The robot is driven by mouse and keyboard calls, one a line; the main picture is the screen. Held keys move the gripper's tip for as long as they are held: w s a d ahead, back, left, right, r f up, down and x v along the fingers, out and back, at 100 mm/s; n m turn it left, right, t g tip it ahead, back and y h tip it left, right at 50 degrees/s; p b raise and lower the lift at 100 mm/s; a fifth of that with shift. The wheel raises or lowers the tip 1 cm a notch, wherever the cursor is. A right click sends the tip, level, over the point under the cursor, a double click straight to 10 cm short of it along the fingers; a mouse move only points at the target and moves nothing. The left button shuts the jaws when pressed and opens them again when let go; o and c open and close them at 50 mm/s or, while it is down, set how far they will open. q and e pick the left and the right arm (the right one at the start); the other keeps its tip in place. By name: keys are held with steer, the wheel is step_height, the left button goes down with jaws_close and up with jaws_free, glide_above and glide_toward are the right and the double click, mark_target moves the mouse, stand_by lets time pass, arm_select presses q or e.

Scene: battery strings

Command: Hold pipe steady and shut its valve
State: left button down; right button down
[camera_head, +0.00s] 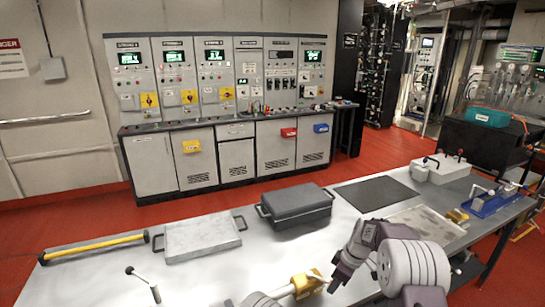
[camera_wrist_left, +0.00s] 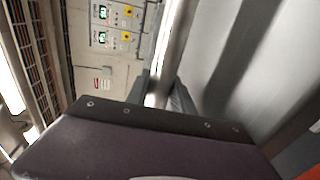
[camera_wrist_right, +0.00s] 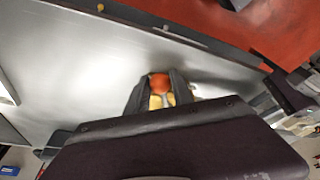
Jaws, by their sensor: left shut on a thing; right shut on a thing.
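In the left wrist view my left gripper (camera_wrist_left: 160,98) is shut on a shiny metal pipe (camera_wrist_left: 172,45), which runs up between its fingers. In the head view only a pale part of my left arm shows at the bottom edge. My right gripper (camera_head: 334,286) is low over the front of the bench, close beside a yellow valve body (camera_head: 306,282). In the right wrist view my right gripper (camera_wrist_right: 160,98) is shut around an orange-red rounded part (camera_wrist_right: 161,84) with yellow just below it, seemingly the valve's handle. The fingers hide much of the valve.
On the grey bench (camera_head: 90,285) lie a yellow bar (camera_head: 95,247), a grey plate with handles (camera_head: 200,238), a black case (camera_head: 297,208) and a dark mat (camera_head: 376,193). A white lever box (camera_head: 440,168) and a blue fixture (camera_head: 495,200) stand right. A small lever (camera_head: 145,285) stands front left.

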steer(key=shift+w+d+n, duration=0.25)
steer(key=shift+w+n, duration=0.2)
steer(key=shift+n, duration=0.15)
steer(key=shift+w+d+n, duration=0.25)
steer(key=shift+w+n, duration=0.15)
steer(key=shift+n, duration=0.2)
steer(key=shift+w+d+n+g+y, duration=0.15)
steer(key=shift+w+d+n+g, duration=0.1)
steer(key=shift+w+n, duration=0.3)
steer(key=shift+w+d+n+g+y, duration=0.15)
steer(key=shift+w+n+g, duration=0.15)
steer(key=shift+n, duration=0.35)
steer(key=c, duration=1.2)
jaws_free()
steer(key=shift+a, duration=0.1)
steer(key=shift+o, duration=0.2)
step_height(320, 180, up, 7)
